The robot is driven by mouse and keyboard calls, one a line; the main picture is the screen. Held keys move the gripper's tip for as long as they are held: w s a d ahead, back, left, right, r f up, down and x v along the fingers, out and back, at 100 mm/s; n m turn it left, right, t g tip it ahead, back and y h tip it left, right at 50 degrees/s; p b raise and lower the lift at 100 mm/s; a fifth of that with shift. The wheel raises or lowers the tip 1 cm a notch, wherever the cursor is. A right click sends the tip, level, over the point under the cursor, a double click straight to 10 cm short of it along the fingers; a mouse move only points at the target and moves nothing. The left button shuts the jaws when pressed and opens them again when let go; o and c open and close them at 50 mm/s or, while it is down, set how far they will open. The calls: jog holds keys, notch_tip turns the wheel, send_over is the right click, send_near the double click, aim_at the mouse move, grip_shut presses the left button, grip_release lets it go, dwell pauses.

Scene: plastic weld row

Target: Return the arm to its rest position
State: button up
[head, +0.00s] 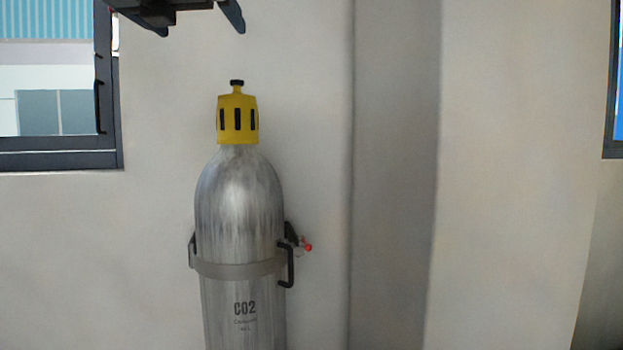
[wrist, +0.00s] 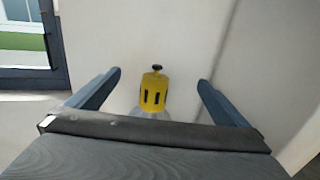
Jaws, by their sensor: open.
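My gripper (wrist: 159,80) is open in the wrist view, its two dark fingers spread apart with nothing between them touching. Beyond the fingers, centred in the gap, is the yellow valve guard of a gas cylinder. In the head view my gripper shows only partly at the top edge, above and to the left of the cylinder's top, and most of the arm is out of frame.
A silver CO2 cylinder (head: 240,210) with a yellow valve guard (head: 238,120) stands upright against the wall, held by a grey band (head: 240,270). A small red-tipped part (head: 308,247) sticks out at its right. Windows (head: 60,90) are at left and far right.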

jog(key=w+d+f+m+g+h+b, duration=0.1)
jog(key=w+d+f+m+g, duration=0.2)
jog(key=d+f, duration=0.7)
jog(key=w+d+f+m+g+h, duration=0.15)
jog(key=d+f+m+g, duration=0.35)
jog(key=f, duration=1.1)
jog(key=w+d+f+m+g+b, duration=0.15)
jog(key=d+f+m, duration=0.35)
jog(key=f, duration=0.9)
jog(key=s+d+f+m+g+y, duration=0.1)
jog(key=s+d+f+m+g, duration=0.1)
jog(key=s+d+f+m, duration=0.4)
jog(key=s+d+f+m+g+y+b, duration=0.1)
jog(key=s+d+f+m+g, duration=0.2)
jog(key=s+d+f+m, duration=0.3)
jog(key=s+d+f+m+g+y, duration=0.1)
jog(key=s+d+f+m+g, duration=0.2)
jog(key=f+m, duration=0.7)
jog(key=s+d+f, duration=0.2)
jog(key=s+f, duration=0.2)
jog(key=f, duration=0.2)
jog(key=shift+s+d+f+m, duration=0.25)
jog(key=shift+s+d+m, duration=0.15)
jog(key=shift+g, duration=0.25)
